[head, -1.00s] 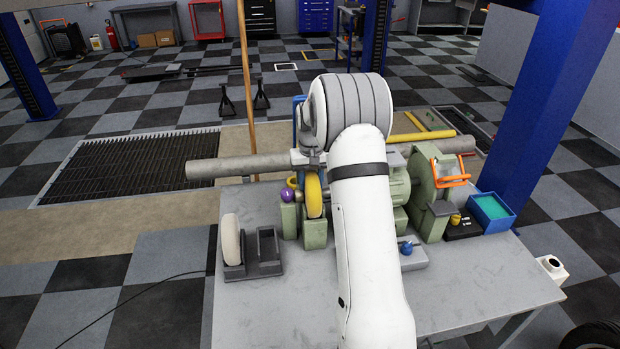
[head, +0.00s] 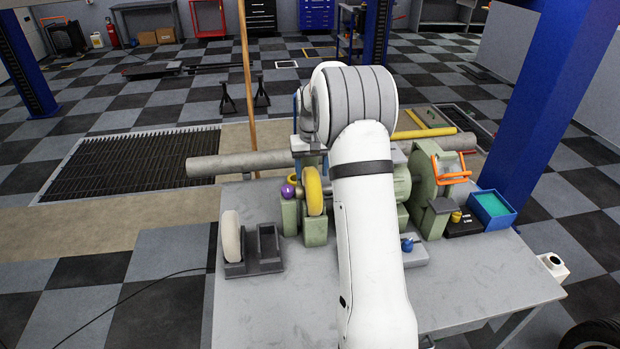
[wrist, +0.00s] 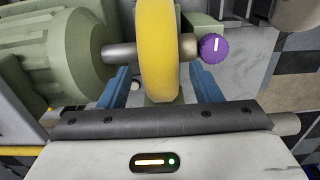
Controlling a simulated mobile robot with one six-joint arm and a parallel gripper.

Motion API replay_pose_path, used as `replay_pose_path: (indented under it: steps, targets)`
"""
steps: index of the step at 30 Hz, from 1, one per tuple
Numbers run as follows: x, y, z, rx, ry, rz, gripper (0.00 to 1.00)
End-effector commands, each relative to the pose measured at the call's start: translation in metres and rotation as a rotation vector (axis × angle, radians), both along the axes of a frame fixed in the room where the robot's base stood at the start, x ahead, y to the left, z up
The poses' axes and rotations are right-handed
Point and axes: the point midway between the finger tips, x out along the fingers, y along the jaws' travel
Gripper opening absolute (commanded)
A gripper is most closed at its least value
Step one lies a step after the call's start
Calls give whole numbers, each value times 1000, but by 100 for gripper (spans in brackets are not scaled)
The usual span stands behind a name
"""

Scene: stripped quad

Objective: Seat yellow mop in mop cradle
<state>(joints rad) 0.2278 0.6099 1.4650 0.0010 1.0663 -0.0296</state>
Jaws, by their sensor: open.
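The yellow mop (head: 314,192) is a thick upright disc on the spindle of the green polishing machine (head: 400,185), near the back of the bench. It also shows in the wrist view (wrist: 158,50), with a purple knob (wrist: 213,47) at the spindle's end. My gripper (wrist: 163,88) is open, with one blue finger on each side of the mop's lower part in the picture and gaps between. In the head view the gripper is mostly hidden by my arm. The dark grey mop cradle (head: 268,262) is at the bench's left; its right slot looks empty.
A white mop (head: 231,236) stands in the cradle's left part. A blue tray (head: 493,210) and an orange-framed guard (head: 450,168) are at the right. A long grey pipe (head: 235,163) runs behind the machine. The bench's front left is clear.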

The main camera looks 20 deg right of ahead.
Motion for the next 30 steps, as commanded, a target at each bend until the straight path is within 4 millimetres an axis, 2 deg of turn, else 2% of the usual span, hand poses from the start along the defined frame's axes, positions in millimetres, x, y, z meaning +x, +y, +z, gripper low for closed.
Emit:
replay_pose_path:
  steps: [3, 9, 16, 19, 23, 27, 30]
  targets:
    - [1, -1, 27, -1, -6, 0, 58]
    - [1, -1, 66, -1, -4, -1, 58]
    - [-1, 0, 88, -1, -3, 0, 58]
    - [-10, 6, 97, -2, -11, 6, 58]
    - [-40, 26, 118, -9, -41, 28, 58]
    - [-95, 55, 140, -18, -89, 61, 58]
    - [-137, 73, 148, -23, -123, 85, 58]
